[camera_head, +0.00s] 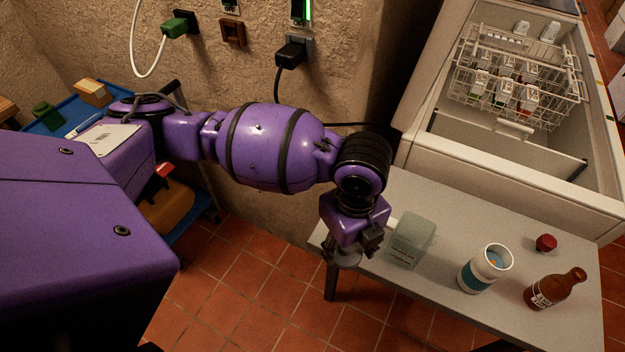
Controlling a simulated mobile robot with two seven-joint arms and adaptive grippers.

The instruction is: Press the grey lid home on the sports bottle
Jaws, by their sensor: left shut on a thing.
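My left gripper (344,262) points down at the left end of the grey table. It is shut on a round grey piece (347,250) that looks like the grey lid, partly hidden by the fingers. No sports bottle shows clearly; I cannot tell whether one is hidden under the gripper. My right gripper is out of view.
On the grey table (440,205) stand an open white and teal jar (487,268), a brown bottle (553,290) and a red cap (546,243). An open dishwasher with a rack (520,80) is behind. A blue tray (62,128) is at the far left.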

